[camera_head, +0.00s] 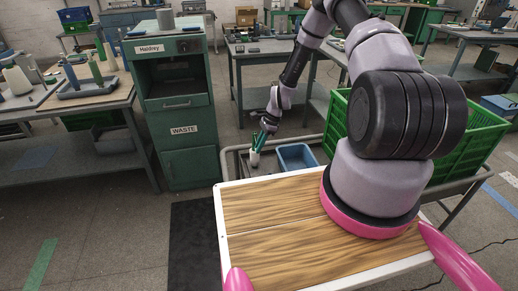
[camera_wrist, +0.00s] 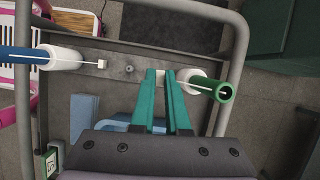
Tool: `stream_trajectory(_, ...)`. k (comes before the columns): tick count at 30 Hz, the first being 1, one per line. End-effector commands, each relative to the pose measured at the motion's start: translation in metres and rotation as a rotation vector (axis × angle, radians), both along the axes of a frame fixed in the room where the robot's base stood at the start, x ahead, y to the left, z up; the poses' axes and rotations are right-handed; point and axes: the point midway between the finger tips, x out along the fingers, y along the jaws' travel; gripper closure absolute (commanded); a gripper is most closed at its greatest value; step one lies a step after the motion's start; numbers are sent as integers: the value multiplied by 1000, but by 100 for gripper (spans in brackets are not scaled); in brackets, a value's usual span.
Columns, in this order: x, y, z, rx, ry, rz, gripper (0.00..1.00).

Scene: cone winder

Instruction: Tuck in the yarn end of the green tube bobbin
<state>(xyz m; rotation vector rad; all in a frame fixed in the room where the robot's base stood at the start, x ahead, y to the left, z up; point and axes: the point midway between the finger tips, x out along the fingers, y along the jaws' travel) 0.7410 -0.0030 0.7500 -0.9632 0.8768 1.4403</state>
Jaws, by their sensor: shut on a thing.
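The green tube bobbin (camera_wrist: 222,92) stands in the wrist view just right of my fingers, with white yarn wound around its lower part. A thin pale strand shows along its tube. In the head view its white yarn (camera_head: 254,159) shows below my gripper (camera_head: 261,137). My gripper's teal fingers (camera_wrist: 160,73) are close together beside the bobbin, shut on a small white bit that appears to be its yarn end. The fingers hide most of that end. The tube's open mouth faces the wrist camera.
A blue tube bobbin (camera_wrist: 22,52) stands at the left in the wrist view, its strand ending in a small white tag (camera_wrist: 102,64). A blue bin (camera_head: 297,157) sits in the trolley. The trolley's grey rail (camera_wrist: 238,50) runs close by. The green Haldrey cabinet (camera_head: 190,133) stands behind.

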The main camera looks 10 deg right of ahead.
Motion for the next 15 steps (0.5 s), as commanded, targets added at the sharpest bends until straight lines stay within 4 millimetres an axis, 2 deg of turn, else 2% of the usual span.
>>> stream_trajectory(5,0,-3,44,4,-22,313,100)
stream_trajectory(9,-7,-18,92,0,-33,649,100)
stream_trajectory(15,-17,-41,141,-6,-26,978,100)
